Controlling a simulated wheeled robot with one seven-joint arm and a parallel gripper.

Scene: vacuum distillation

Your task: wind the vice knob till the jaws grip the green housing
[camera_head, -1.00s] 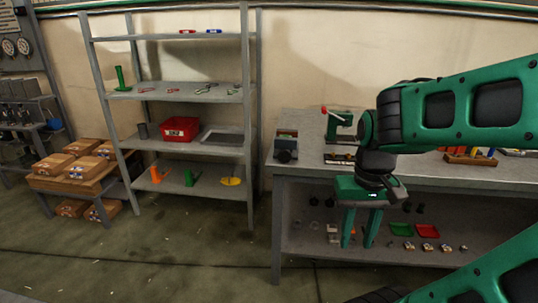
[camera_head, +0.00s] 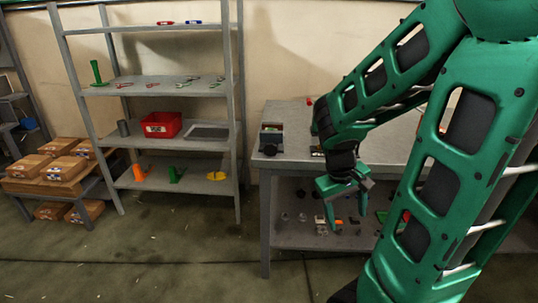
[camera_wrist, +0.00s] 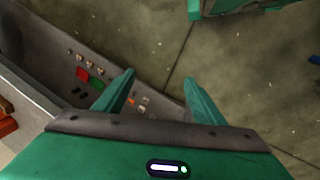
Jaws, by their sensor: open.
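The vice (camera_head: 271,140) appears to be the small dark grey block with a round dark knob (camera_head: 270,149) on its front, at the left end of the workbench in the head view. It is too small to tell how far its jaws stand apart. I cannot make out the green housing for certain. My gripper (camera_head: 348,218) is open and empty, pointing down in front of the bench, right of the vice and lower than the bench top.
The grey workbench (camera_head: 264,173) has small parts on its lower shelf, with a red tray (camera_wrist: 82,73) and a green tray (camera_wrist: 97,83). A shelf rack (camera_head: 238,110) stands left of it. Boxes (camera_head: 62,168) are at far left. Floor before the rack is clear.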

